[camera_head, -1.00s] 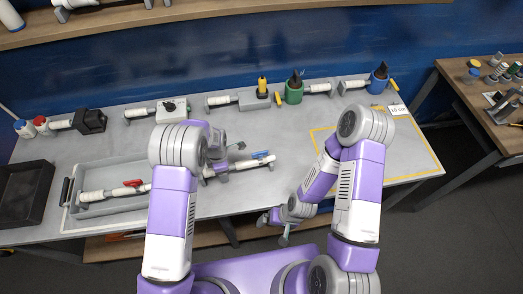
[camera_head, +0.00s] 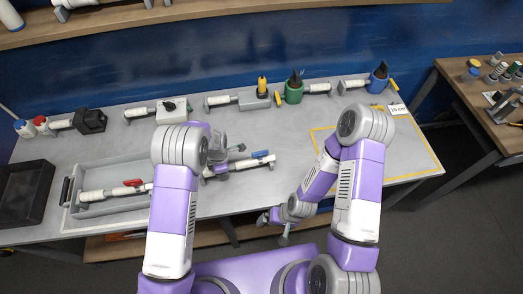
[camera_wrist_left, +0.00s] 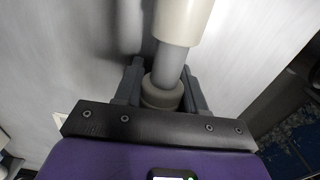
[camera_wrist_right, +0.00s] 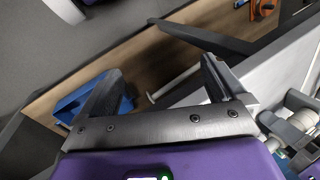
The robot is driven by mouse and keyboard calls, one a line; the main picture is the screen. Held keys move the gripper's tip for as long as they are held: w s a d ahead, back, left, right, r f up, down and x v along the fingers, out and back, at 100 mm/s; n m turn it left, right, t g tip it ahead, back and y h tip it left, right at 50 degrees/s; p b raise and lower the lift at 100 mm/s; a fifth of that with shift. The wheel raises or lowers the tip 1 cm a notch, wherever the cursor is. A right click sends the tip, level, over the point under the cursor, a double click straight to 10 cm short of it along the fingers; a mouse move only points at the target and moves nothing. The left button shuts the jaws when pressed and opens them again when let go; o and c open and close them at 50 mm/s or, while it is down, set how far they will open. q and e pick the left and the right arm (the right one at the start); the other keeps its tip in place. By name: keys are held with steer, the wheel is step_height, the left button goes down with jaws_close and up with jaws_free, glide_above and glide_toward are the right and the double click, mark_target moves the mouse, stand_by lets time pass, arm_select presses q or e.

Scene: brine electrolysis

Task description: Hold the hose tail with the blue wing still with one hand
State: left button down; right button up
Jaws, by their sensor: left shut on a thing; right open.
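The hose tail with the blue wing (camera_head: 247,164) is a pale sleeve lying nearly level above the middle of the table; its blue wing (camera_head: 260,154) is at the right end. My left gripper (camera_head: 215,170), partly hidden by its arm, is shut on this hose tail near its left end. In the left wrist view the jaws (camera_wrist_left: 163,95) close around a grey collar below the cream sleeve (camera_wrist_left: 183,18). My right gripper (camera_head: 284,238) hangs at the table's front edge. It is open and empty in the right wrist view (camera_wrist_right: 160,88).
A grey tray (camera_head: 95,212) at left holds a similar piece with a red wing (camera_head: 133,182). A black bin (camera_head: 22,195) is left of it. Several fittings line the table's back, including a green-based one (camera_head: 293,92). A yellow-outlined area (camera_head: 405,155) at right is largely clear.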

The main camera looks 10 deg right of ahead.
mark_target(260, 152)
steer(key=shift+c, duration=0.4)
